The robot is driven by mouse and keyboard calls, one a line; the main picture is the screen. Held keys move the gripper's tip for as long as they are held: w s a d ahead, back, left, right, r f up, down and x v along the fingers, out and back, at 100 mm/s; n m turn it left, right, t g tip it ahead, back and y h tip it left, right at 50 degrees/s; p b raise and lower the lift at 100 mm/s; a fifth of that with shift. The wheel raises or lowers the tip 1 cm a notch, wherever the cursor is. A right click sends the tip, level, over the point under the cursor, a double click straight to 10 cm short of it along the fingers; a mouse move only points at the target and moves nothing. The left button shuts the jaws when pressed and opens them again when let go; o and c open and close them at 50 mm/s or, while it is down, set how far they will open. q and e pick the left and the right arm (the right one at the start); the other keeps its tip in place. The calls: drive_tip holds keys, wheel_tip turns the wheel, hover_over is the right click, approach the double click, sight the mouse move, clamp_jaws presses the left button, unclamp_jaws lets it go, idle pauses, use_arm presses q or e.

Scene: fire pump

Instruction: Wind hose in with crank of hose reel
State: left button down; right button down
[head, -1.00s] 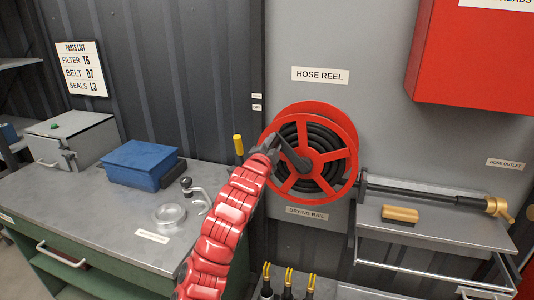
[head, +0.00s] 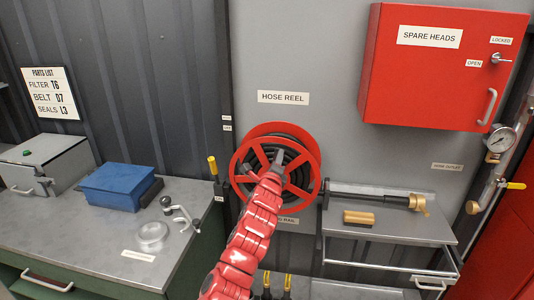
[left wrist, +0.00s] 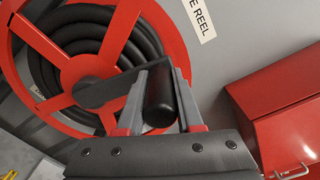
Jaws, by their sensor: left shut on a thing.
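The red hose reel (head: 312,160) is on the grey wall panel under its label, with black hose (head: 294,158) coiled inside. In the left wrist view the reel (left wrist: 178,38) fills the upper left, and its dark crank arm (left wrist: 105,90) runs from the hub to a black crank handle (left wrist: 160,100). My left gripper (head: 276,166) is in front of the reel's middle and hides part of it. In the left wrist view its fingers (left wrist: 158,100) are shut around the handle. A black tube with a brass end (head: 417,202) lies right of the reel. My right gripper is not in view.
A grey shelf (head: 400,228) with a brass cylinder (head: 358,217) stands right of the reel. A red cabinet (head: 420,85) hangs above it. The left workbench (head: 100,225) holds a blue box (head: 115,188). Yellow-topped tools (head: 288,283) stand below the reel.

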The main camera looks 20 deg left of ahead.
sight(287, 164)
use_arm(q)
drive_tip(key=shift+w+d+f+m+p, duration=0.15)
drive_tip(key=shift+d+m+p, duration=0.15)
drive_tip(key=shift+d+m, duration=0.25)
drive_tip(key=shift+w+d+f+m+p, duration=0.1)
drive_tip(key=shift+d+f+m+p, duration=0.15)
drive_tip(key=shift+d+m, duration=0.3)
drive_tip(key=shift+w+d+f+m+p, duration=0.15)
drive_tip(key=shift+d+m+p, duration=0.15)
drive_tip(key=shift+d+m, duration=0.25)
drive_tip(key=c, duration=0.6)
unclamp_jaws()
drive_tip(key=shift+s, duration=0.1)
drive_tip(key=shift+b+v, duration=2.55)
drive_tip(key=shift+v, duration=6.1)
